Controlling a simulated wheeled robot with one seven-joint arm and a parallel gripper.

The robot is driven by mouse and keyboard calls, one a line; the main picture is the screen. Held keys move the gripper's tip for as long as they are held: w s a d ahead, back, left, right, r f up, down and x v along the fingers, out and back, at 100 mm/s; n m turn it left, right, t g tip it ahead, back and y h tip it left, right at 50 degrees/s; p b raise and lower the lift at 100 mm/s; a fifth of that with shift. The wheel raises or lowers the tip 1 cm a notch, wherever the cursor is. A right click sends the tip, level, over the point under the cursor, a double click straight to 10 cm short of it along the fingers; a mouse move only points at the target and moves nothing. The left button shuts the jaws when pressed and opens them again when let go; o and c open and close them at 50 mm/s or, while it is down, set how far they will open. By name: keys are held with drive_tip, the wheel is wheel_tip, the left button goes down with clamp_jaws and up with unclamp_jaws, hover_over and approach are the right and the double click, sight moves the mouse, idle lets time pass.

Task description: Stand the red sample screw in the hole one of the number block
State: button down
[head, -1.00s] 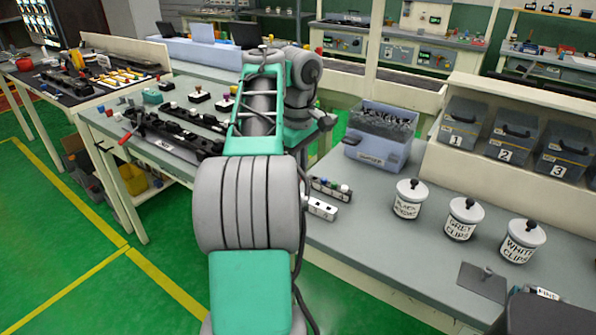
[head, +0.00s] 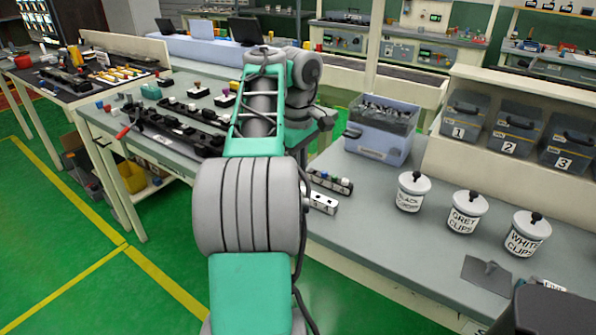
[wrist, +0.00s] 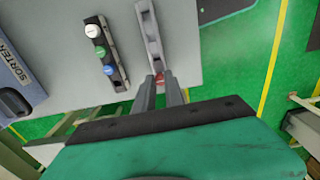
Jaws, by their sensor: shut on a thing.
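In the wrist view my gripper (wrist: 160,88) is shut on the red sample screw, whose red head (wrist: 160,77) shows between the fingertips. The rest of the screw is hidden. The fingers are at the near end of the pale number block (wrist: 152,38); I cannot tell whether the screw touches it. The block (head: 322,203) also shows in the head view, with dark holes on top, at the bench edge right of my arm. My gripper is hidden behind my arm in the head view.
A dark rack (wrist: 116,72) with white, blue and green heads stands beside the block. A grey-blue sorter bin (head: 377,145) is behind it. Lidded clip jars (head: 464,213) stand to the right. Green floor lies past the bench edge.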

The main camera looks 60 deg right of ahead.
drive_tip(key=shift+f+b, duration=0.65)
drive_tip(key=shift+f, duration=0.05)
drive_tip(key=c, duration=1.3)
unclamp_jaws()
drive_tip(key=shift+c, duration=0.2)
wheel_tip(320, 180, up, 8)
drive_tip(key=p, duration=0.7)
drive_tip(key=shift+f, duration=0.1)
